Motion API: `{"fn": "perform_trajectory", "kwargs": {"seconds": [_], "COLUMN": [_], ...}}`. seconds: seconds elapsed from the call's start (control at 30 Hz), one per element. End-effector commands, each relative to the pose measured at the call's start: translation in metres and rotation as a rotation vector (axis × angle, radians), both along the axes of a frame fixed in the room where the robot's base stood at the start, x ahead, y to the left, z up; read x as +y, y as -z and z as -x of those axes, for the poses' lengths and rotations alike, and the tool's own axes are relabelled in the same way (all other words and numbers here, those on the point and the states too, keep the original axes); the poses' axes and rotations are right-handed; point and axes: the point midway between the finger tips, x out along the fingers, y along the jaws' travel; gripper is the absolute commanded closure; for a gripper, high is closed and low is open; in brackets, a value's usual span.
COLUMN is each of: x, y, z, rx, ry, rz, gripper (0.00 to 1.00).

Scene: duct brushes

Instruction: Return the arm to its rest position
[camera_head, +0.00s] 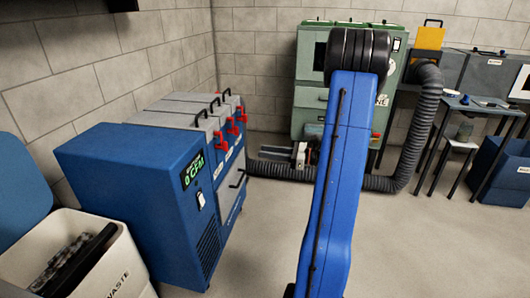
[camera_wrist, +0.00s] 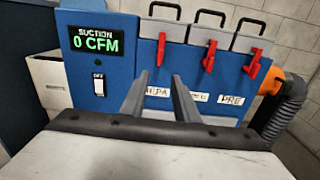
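My arm (camera_head: 338,180) rises through the middle of the head view as a long blue link with a black ribbed joint at its top. My gripper (camera_wrist: 160,80) shows in the wrist view as two grey fingers. The fingers stand apart with nothing between them, so it is open and empty. They point toward the blue and grey suction unit (camera_wrist: 125,28), whose display reads 0 CFM; I cannot tell how far off it is. The same unit (camera_head: 125,180) stands left of my arm in the head view.
A white waste bin (camera_head: 120,285) stands at front left. A green machine (camera_head: 308,75) stands at the back, with a thick grey hose (camera_head: 428,110) curving beside it. A table (camera_head: 480,105) and blue bin (camera_head: 505,170) are at right. Floor (camera_head: 420,250) right of my arm is clear.

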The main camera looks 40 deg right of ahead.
Motion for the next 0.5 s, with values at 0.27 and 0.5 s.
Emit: {"fn": "perform_trajectory", "kwargs": {"seconds": [0.27, 0.5], "x": [0.001, 0.049], "y": [0.0, -0.013], "z": [0.0, 0.002], "rx": [0.0, 0.005], "ry": [-0.001, -0.111], "rz": [0.001, 0.105], "gripper": [0.72, 0.72]}}
